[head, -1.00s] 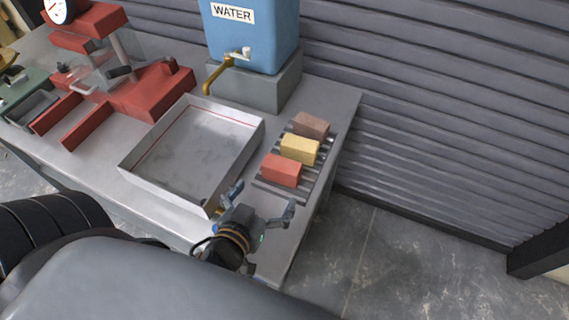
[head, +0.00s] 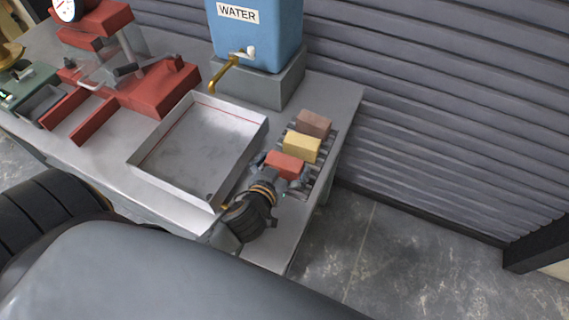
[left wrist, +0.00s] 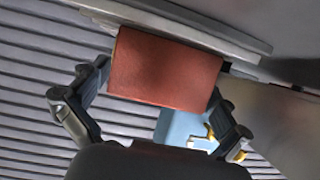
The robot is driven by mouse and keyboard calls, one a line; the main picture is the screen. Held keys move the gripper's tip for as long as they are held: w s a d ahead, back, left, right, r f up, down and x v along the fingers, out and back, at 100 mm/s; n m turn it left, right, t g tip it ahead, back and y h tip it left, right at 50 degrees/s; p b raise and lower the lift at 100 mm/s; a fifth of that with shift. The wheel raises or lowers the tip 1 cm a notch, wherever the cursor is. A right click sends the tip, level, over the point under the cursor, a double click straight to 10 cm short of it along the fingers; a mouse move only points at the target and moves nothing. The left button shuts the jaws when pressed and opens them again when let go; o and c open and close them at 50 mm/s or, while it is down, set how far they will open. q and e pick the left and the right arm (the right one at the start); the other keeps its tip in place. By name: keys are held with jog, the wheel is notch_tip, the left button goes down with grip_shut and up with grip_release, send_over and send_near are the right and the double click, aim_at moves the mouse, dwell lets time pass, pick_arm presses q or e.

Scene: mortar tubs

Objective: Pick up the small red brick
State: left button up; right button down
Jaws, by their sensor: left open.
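The small red brick (head: 286,164) is the nearest of three bricks in a row on a dark slatted rack (head: 328,145) at the table's right end. My left gripper (head: 281,171) is open, with a finger on each side of the red brick. In the left wrist view the red brick (left wrist: 165,70) lies between the spread fingers (left wrist: 161,83). The left finger there looks close to the brick's side; I cannot tell whether either finger touches it. My right gripper is not in view.
A yellow brick (head: 302,148) and a brown brick (head: 313,124) sit behind it. A shallow metal tray (head: 195,150) is to the left. A blue water tank (head: 262,40) with a brass tap stands behind, and a red machine (head: 150,90) farther left. A corrugated wall (head: 440,130) is at right.

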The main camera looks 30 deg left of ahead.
pick_arm(q)
jog(key=shift+s, duration=0.1)
jog(key=c, duration=1.1)
jog(key=shift+c, duration=1.2)
jog(key=shift+r, duration=0.15)
